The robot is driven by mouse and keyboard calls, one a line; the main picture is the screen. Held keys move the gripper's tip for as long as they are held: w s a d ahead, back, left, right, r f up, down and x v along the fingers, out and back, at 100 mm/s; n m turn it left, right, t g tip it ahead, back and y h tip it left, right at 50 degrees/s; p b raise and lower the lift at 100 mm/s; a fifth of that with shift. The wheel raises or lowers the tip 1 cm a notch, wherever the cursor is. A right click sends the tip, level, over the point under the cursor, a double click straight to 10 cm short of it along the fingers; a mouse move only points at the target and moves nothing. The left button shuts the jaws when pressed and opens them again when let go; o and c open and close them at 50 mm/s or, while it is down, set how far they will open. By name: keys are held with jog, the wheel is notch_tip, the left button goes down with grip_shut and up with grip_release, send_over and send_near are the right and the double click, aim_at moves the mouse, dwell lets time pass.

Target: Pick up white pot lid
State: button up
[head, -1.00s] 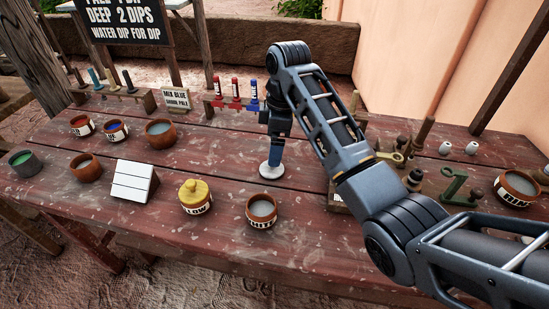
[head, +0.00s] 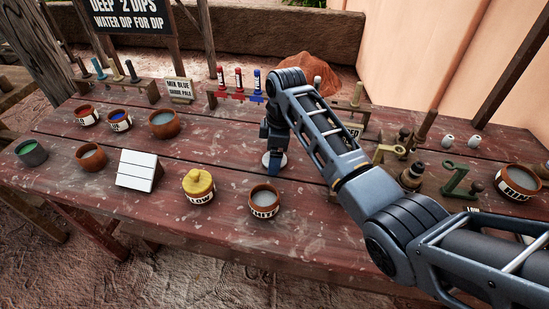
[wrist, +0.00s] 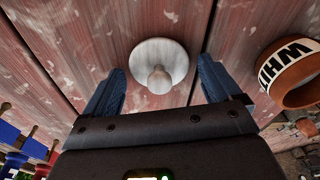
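The white pot lid (wrist: 160,62) lies on the red plank table, a round disc with a knob in its middle. In the head view the lid (head: 267,160) shows partly behind my gripper (head: 276,164). In the wrist view my gripper (wrist: 160,85) is open, with its two blue fingers on either side of the lid's knob and apart from it. I cannot tell exactly how high the fingertips are above the table. The pot labelled white (wrist: 291,72) is at the right of the wrist view, and in the head view the pot (head: 264,200) stands in front of the lid.
A yellow lidded pot (head: 198,186) and a white slatted block (head: 138,170) stand to the left. Several small paint pots are farther left. A rack of red and blue tubes (head: 238,84) stands behind. Metal tools and a large bowl (head: 517,182) are at right.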

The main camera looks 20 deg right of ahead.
jog(key=c, duration=0.9)
jog(key=shift+r, duration=0.1)
jog(key=shift+r, duration=0.45)
jog(key=r, duration=0.2)
jog(key=d+r, duration=0.1)
jog(key=shift+s+r+b, duration=0.25)
jog(key=shift+b, duration=0.05)
jog(key=shift+s+d+r+p, duration=0.7)
jog(key=shift+s+d+r, duration=0.4)
jog(key=shift+d, duration=0.3)
jog(key=shift+s+d+r+p, duration=0.65)
jog(key=shift+s+d+r, duration=0.35)
jog(key=shift+d, duration=0.45)
jog(key=shift+s+d+r+p, duration=0.7)
jog(key=shift+s+d+r, duration=0.4)
jog(key=shift+d, duration=0.3)
jog(key=shift+w, duration=0.1)
jog(key=shift+r+p, duration=0.15)
jog(key=shift+p, duration=0.25)
